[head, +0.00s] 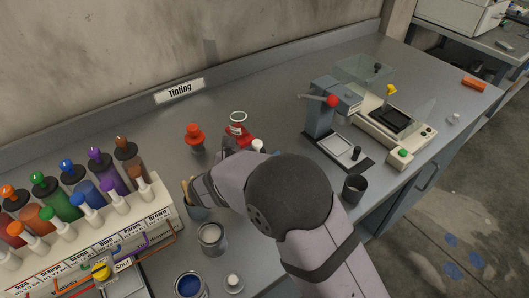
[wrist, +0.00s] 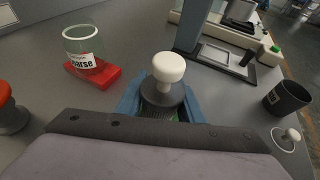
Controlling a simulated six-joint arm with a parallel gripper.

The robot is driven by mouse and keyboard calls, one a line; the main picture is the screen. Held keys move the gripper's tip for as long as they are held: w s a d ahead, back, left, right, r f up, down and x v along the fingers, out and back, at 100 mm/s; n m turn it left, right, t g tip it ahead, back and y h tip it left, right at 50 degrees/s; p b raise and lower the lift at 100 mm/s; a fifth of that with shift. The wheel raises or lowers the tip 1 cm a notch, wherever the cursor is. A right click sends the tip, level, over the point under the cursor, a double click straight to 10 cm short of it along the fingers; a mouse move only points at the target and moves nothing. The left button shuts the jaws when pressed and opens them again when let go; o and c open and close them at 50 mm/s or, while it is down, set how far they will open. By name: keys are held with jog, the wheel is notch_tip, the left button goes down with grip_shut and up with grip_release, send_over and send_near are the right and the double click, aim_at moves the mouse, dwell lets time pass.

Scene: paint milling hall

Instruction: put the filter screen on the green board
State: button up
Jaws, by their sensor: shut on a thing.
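The knob also shows in the head view (head: 258,146), just beyond my wrist. A small patch of green (wrist: 181,117) shows below the held piece, between the fingers; it may be the green board, but most of it is hidden. I cannot tell whether the held piece touches it. In the head view my own arm covers the fingers and this spot.
A jar labelled "...arse" (wrist: 82,50) stands on a red board (wrist: 94,77), left of my gripper. An orange-topped item (head: 195,137) stands farther left. A hand press (head: 320,118) and a black cup (head: 354,189) are to the right. Another white-knobbed piece (wrist: 290,136) lies near the cup.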

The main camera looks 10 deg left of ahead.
aim_at(255, 144)
jog(key=shift+f, duration=0.1)
jog(key=o, duration=1.2)
jog(key=shift+r, duration=0.2)
jog(key=v, duration=0.5)
jog(key=shift+a+f+b, duration=0.1)
jog(key=shift+b, duration=0.25)
notch_tip(255, 144, up, 6)
jog(key=shift+f, duration=0.25)
jog(key=shift+r, duration=0.8)
